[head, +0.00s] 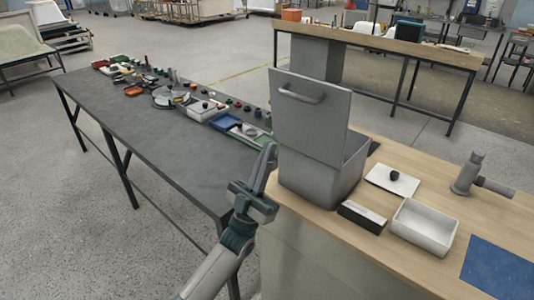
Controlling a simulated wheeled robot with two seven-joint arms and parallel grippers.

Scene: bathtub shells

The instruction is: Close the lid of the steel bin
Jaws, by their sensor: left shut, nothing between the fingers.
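The steel bin (318,188) stands on the wooden bench top, at the middle right of the head view. Its lid (309,122) is open and stands upright, with a bar handle (302,93) near its top. The inside of the bin is mostly hidden behind the lid and front wall. My left gripper (270,153) is shut and empty. It points up, just left of the bin, near the lid's lower left edge; I cannot tell whether it touches. My right gripper is not in view.
On the bench right of the bin are a white lid with a black knob (393,179), a black-and-white block (362,217), a white tray (424,226), a grey pipe fitting (478,180) and a blue mat (500,268). A dark table (140,120) with many small items stands left.

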